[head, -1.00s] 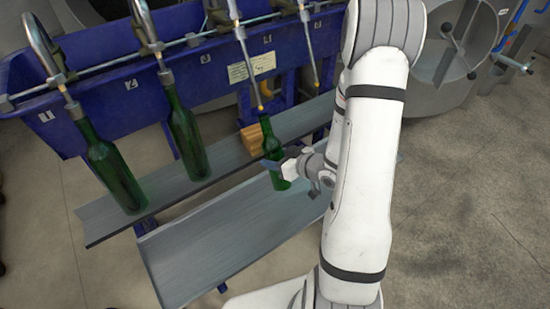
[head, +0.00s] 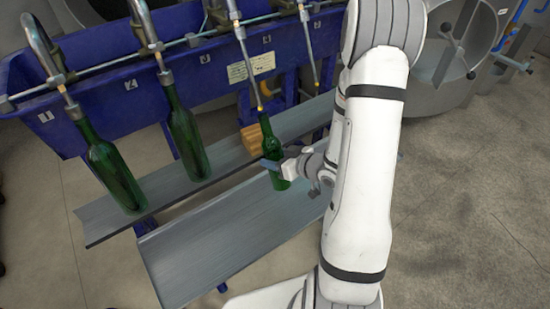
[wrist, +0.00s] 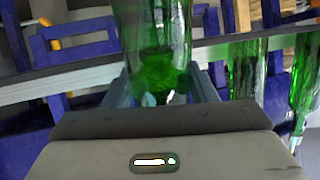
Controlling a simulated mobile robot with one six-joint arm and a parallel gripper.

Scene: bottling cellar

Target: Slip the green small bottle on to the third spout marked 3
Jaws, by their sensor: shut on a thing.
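The green small bottle (head: 274,160) stands about upright in my gripper (head: 284,170), in front of the upper grey shelf. In the wrist view the bottle (wrist: 155,45) sits between the two fingers (wrist: 160,92), which are shut on its body. The third spout (head: 247,65) is a thin slanted tube with a yellowish tip, by the label 3 (head: 208,57) on the blue trough. Its tip appears right at the bottle's mouth in the head view. I cannot tell whether the tip is inside the mouth or just above or behind it.
Two larger green bottles (head: 113,175) (head: 187,140) hang on spouts 1 and 2. The fourth spout (head: 308,45) is empty. A wooden block (head: 251,138) sits behind the small bottle on the upper shelf (head: 225,155). The lower grey shelf (head: 215,240) is bare.

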